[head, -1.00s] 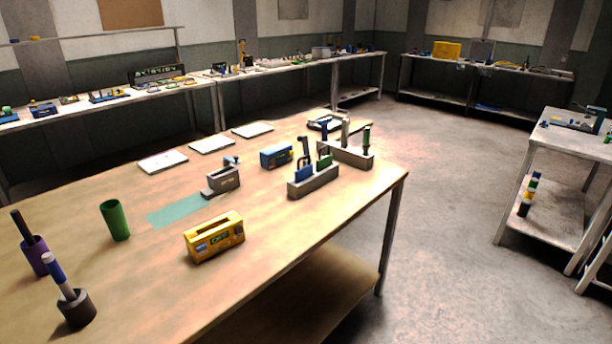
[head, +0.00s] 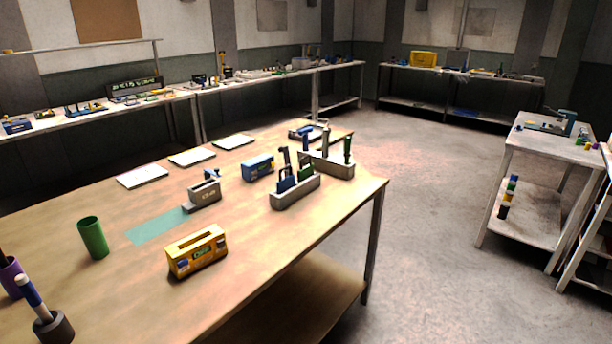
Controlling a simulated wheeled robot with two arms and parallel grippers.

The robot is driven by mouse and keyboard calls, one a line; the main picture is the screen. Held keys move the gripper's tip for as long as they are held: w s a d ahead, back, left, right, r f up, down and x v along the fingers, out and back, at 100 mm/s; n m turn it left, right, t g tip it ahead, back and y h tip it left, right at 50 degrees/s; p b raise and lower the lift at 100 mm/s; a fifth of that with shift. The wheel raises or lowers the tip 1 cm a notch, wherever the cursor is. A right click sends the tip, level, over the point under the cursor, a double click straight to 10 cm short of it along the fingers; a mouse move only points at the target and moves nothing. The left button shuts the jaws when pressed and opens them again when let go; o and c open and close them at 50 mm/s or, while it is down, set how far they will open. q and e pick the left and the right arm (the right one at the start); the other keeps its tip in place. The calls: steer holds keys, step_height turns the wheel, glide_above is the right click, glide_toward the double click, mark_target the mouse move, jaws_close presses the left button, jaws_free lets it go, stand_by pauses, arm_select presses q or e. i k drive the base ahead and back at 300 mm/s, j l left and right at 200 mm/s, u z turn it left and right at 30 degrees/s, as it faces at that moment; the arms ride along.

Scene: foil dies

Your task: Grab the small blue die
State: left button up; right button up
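A grey block holder (head: 296,194) stands near the right end of the wooden table. A small blue piece with a dark handle (head: 286,180) stands upright in it, beside a green piece (head: 306,172); the blue piece looks like the small blue die, but its details are too small to be sure. Just behind, a second grey holder (head: 338,168) carries upright pieces, one with a green handle (head: 347,148) and one blue-grey (head: 325,142). Neither of my grippers is in view.
The wooden table (head: 120,290) also bears a yellow box (head: 196,251), a blue box (head: 258,167), a grey device (head: 204,194), a green cup (head: 92,238) and a dark pen pot (head: 55,329). Open floor (head: 430,240) lies right of it, before a white side table (head: 545,146).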

mark_target(284, 185)
steer(key=i+l+u, duration=0.15)
steer(key=i+l, duration=0.35)
steer(key=i+l+u, duration=0.15)
steer(key=i+l, duration=0.3)
steer(key=l, duration=0.2)
